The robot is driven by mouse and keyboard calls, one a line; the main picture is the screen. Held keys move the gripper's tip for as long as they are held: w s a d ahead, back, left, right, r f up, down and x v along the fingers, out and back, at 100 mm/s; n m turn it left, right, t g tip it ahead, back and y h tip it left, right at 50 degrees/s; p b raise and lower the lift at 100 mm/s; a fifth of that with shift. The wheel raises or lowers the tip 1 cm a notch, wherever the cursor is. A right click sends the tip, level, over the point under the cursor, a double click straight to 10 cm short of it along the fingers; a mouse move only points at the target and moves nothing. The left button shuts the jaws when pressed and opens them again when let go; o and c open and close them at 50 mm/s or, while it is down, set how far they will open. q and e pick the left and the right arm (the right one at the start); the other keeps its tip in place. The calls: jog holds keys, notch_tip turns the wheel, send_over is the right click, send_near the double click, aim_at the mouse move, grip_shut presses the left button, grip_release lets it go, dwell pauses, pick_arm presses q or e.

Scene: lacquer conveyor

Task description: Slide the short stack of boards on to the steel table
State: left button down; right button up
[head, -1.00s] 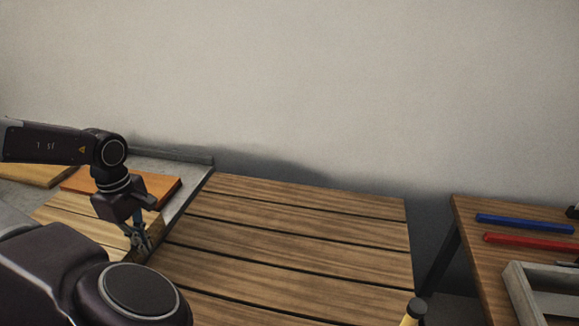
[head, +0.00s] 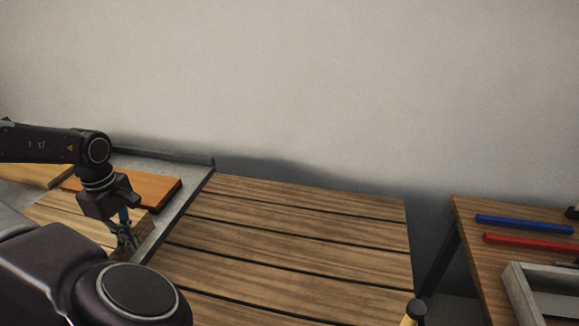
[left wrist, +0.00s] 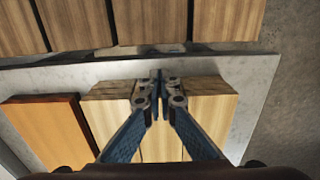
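The short stack of pale boards (head: 72,218) lies on the steel table (head: 184,190) at the left. A strip of bare steel shows between the stack's right end and the slatted surface. In the left wrist view the stack (left wrist: 103,112) is partly hidden behind my fingers. My left gripper (head: 125,240) points down at the stack's right end. Its fingers (left wrist: 158,82) are together with no board between them, close to the stack's end; I cannot tell whether they touch. My right gripper is out of view.
An orange board (head: 150,186) lies behind the stack, and a yellowish board (head: 35,174) lies farther left. The slatted wooden surface (head: 300,240) is clear. A wooden table (head: 470,215) at the right holds a blue bar (head: 525,223), a red bar (head: 530,243) and a grey frame (head: 520,290).

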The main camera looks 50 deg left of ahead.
aim_at(115, 237)
pick_arm(q)
jog(key=shift+s+a, duration=0.6)
jog(key=shift+a, duration=0.25)
jog(key=shift+s+a, duration=0.55)
jog(key=shift+a, duration=0.25)
jog(key=shift+d, duration=0.1)
jog(key=shift+w+d, duration=0.6)
jog(key=shift+d, duration=0.15)
jog(key=shift+r+p, duration=2.35)
jog(key=shift+r, duration=0.65)
